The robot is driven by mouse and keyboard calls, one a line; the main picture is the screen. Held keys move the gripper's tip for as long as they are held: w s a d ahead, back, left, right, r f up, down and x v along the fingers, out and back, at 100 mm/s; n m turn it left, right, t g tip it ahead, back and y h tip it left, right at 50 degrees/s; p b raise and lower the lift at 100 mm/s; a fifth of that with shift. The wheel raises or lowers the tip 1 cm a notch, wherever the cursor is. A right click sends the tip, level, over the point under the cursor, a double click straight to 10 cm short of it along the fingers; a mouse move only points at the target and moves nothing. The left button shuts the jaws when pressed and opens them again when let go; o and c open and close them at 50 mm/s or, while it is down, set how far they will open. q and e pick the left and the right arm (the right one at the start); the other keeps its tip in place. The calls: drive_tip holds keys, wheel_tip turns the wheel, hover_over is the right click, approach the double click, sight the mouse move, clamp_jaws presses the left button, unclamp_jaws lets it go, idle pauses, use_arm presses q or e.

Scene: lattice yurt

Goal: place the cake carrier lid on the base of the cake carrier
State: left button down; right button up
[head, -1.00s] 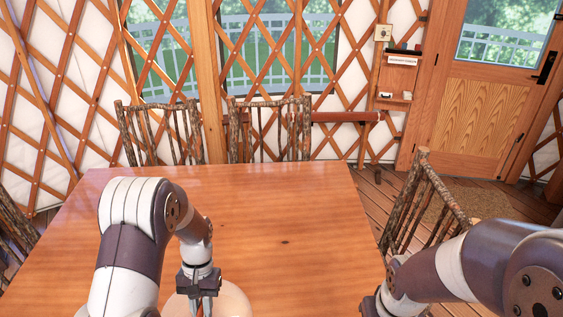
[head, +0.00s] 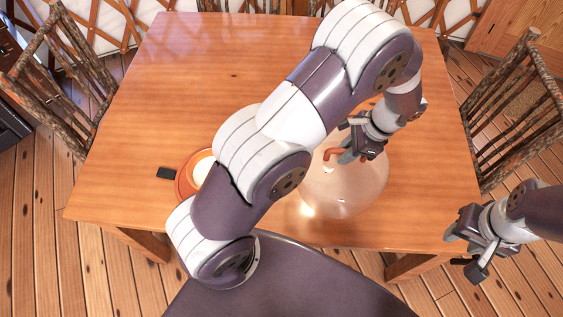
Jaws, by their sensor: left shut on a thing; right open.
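The cake carrier lid (head: 345,192) is a clear dome with an orange-brown handle on top, over the right-front part of the table. My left gripper (head: 347,154) is shut on its handle; the arm reaches across the table from the lower left. I cannot tell whether the dome touches the table. An orange round dish (head: 184,187) with a pale round thing on it is left of my arm, partly hidden by it. I cannot tell whether this dish is the carrier's base; no other base shows clearly. My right gripper (head: 466,247) is open and empty, off the table's right-front corner.
The wooden table (head: 190,75) is mostly bare at the back and left. A small black object (head: 167,173) lies beside the orange dish. Rustic branch chairs stand at the left (head: 62,75) and right (head: 510,110), with more behind the table.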

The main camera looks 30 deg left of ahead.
use_arm(q)
drive_tip(key=a+f, duration=0.1)
drive_tip(key=a, duration=0.1)
drive_tip(key=s+a+f+p, duration=0.1)
drive_tip(key=a+f, duration=0.1)
drive_tip(key=s+a+f+p, duration=0.1)
drive_tip(key=a+f, duration=0.1)
drive_tip(key=a, duration=0.1)
drive_tip(key=x, duration=0.7)
drive_tip(key=shift+s+a+r+p, duration=0.2)
drive_tip(key=shift+s+a+p, duration=0.15)
drive_tip(key=c, duration=1)
unclamp_jaws()
drive_tip(key=shift+s+a, duration=0.1)
drive_tip(key=shift+f, duration=0.1)
use_arm(e)
drive_tip(key=shift+w+d+r, duration=0.1)
drive_tip(key=shift+d+r, duration=0.1)
drive_tip(key=shift+r, duration=0.45)
drive_tip(key=shift+w+d+r, duration=0.1)
drive_tip(key=shift+d+r, duration=0.1)
drive_tip(key=shift+r, duration=0.4)
